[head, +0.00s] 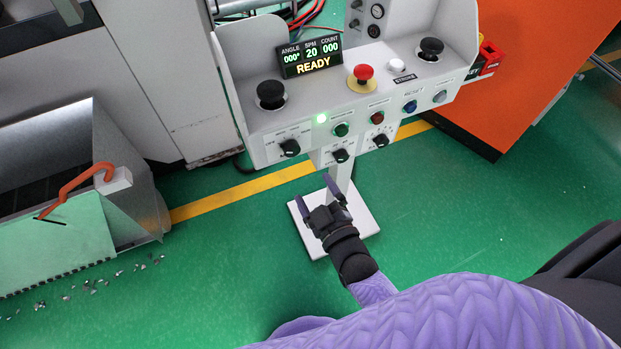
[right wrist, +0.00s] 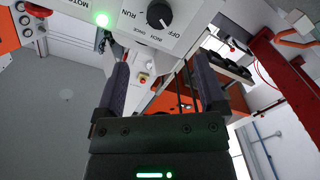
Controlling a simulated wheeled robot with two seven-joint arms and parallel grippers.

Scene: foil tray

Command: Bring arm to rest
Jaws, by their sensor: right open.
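My right arm comes in from the lower right of the head view in purple. Its right gripper (head: 316,194) hangs in front of the control console (head: 262,125), over the stand's white base plate in the picture. The gripper's two dark fingers are apart with nothing between them. In the right wrist view the fingers of the right gripper (right wrist: 163,75) are spread and empty, below the console's underside and a black selector knob (right wrist: 159,17). My left gripper is not in view.
The console carries a red mushroom button (head: 363,73), two black palm buttons and a display reading READY (head: 313,66). An orange cabinet (head: 545,60) is at right. Green floor is clear around the stand.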

